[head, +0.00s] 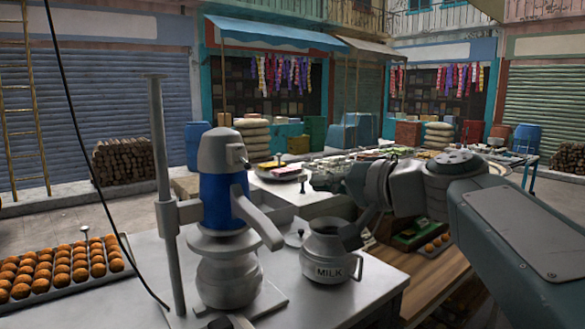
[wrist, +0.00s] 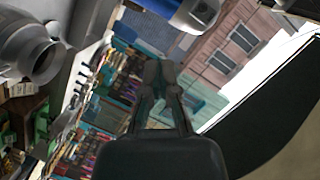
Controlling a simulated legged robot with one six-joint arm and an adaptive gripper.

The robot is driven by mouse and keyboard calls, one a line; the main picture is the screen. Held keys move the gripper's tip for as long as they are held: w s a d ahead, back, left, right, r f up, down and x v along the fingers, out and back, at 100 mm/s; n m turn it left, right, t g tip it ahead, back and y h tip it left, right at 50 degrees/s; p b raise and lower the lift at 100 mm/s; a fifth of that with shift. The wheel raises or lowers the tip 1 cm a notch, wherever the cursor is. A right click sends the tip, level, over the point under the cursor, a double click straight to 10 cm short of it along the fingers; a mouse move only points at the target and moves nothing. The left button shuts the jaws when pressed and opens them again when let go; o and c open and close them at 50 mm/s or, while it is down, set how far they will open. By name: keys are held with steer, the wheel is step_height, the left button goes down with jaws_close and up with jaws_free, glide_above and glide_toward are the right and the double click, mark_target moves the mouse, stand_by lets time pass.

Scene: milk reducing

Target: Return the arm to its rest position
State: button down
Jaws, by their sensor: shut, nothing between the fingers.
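My arm reaches in from the right of the head view, dark grey. My gripper (head: 328,179) points left above the table, over and behind the milk can. In the wrist view its two dark fingers (wrist: 160,78) meet at the tips with nothing between them. The grey metal can marked MILK (head: 333,254) stands upright on the white table, below my wrist. Its mouth is partly hidden by a dark shape. A grey can-like vessel (wrist: 38,50) shows at the left edge of the tilted wrist view.
A blue and grey machine on a post (head: 222,190) stands left of the can, its lever reaching toward it. A tray of round orange-brown sweets (head: 60,268) lies far left. A box (head: 418,234) sits right of the can. Shop fronts and sacks stand behind.

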steer(key=s+d+f+g+h, duration=0.2)
steer(key=s+d+f+h, duration=0.1)
steer(key=s+f, duration=0.4)
steer(key=s+d+f+n+g+h, duration=0.1)
steer(key=s+d+f+h, duration=0.1)
steer(key=s+f+h, duration=0.2)
steer(key=s+d+f+n+g+h, duration=0.1)
steer(key=s+d+f+g+h, duration=0.1)
steer(key=s+f, duration=0.8)
step_height(320, 180, down, 8)
steer(key=d+h, duration=0.1)
steer(key=h, duration=0.1)
steer(key=shift+d+f+g+h, duration=0.15)
steer(key=shift+d+g+h, duration=0.15)
steer(key=shift+d, duration=0.05)
steer(key=shift+a, duration=0.2)
